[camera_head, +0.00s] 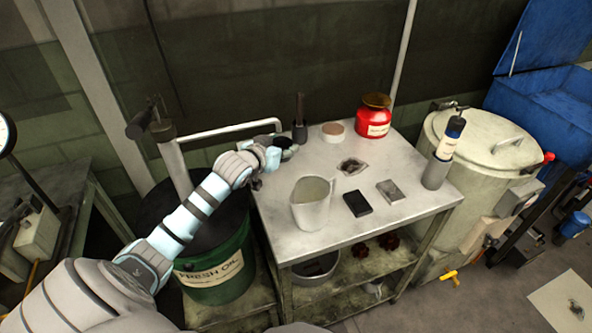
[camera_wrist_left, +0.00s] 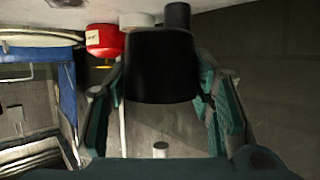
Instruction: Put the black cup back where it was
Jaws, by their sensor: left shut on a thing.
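My left gripper (camera_head: 282,137) is shut on the black cup (camera_wrist_left: 160,68), which fills the space between its two fingers in the wrist view. In the head view the cup (camera_head: 284,142) is a small dark shape, partly hidden by the fingers, at the left back part of the metal table (camera_head: 270,205). A dark upright cylinder (camera_head: 299,133) with a tall handle stands just right of the gripper; it also shows behind the cup in the wrist view (camera_wrist_left: 177,15). I cannot tell whether the cup touches the table. My right gripper is not in view.
A pale round tin (camera_head: 332,131) and a red can (camera_head: 373,122) stand along the table's back. A white pitcher (camera_head: 311,206), a black block (camera_head: 357,204) and a grey block (camera_head: 391,191) are nearer the front. A green oil drum (camera_head: 216,272) stands left, under my arm.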

